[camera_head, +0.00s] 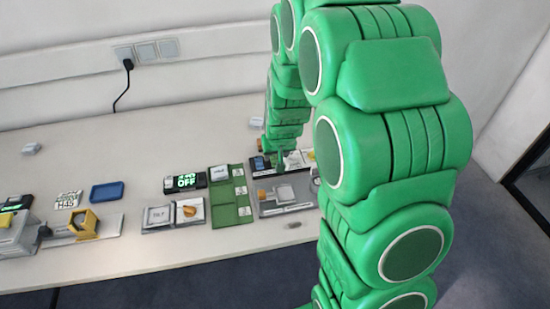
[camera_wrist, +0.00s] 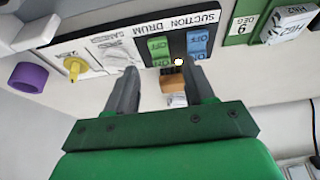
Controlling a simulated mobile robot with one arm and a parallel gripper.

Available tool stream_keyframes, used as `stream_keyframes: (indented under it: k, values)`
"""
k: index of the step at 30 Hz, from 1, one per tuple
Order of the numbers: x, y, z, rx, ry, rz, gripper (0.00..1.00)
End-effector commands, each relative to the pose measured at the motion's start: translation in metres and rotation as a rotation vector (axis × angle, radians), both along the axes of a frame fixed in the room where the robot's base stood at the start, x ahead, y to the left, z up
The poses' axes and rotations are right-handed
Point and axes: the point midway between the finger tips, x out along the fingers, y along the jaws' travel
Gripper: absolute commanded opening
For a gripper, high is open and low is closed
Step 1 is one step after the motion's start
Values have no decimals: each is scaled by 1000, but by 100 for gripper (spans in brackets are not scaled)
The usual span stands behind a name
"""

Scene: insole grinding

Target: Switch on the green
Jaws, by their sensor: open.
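In the wrist view, a dark panel (camera_wrist: 178,28) labelled SUCTION and DRUM carries two rocker switches. I cannot tell whether a fingertip touches the panel. My arm hides part of that area, and the green switch is not clear there.
A brown block (camera_wrist: 174,81) shows between the fingers. A yellow knob (camera_wrist: 74,67) and a purple ring (camera_wrist: 28,77) lie to the left. In the head view, a green tray (camera_head: 229,212), a tilt unit (camera_head: 160,217) and a blue tray (camera_head: 107,192) stand left.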

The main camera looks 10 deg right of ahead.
Motion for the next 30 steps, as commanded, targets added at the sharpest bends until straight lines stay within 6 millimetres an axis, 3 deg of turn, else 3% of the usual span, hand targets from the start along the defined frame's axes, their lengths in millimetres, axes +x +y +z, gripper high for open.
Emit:
stream_keyframes:
  k: [12, 24, 30]
  values:
    - [14, 0, -36, 0, 4, 0, 53]
    - [16, 0, -41, 0, 1, 0, 53]
    - [16, 0, -41, 0, 1, 0, 23]
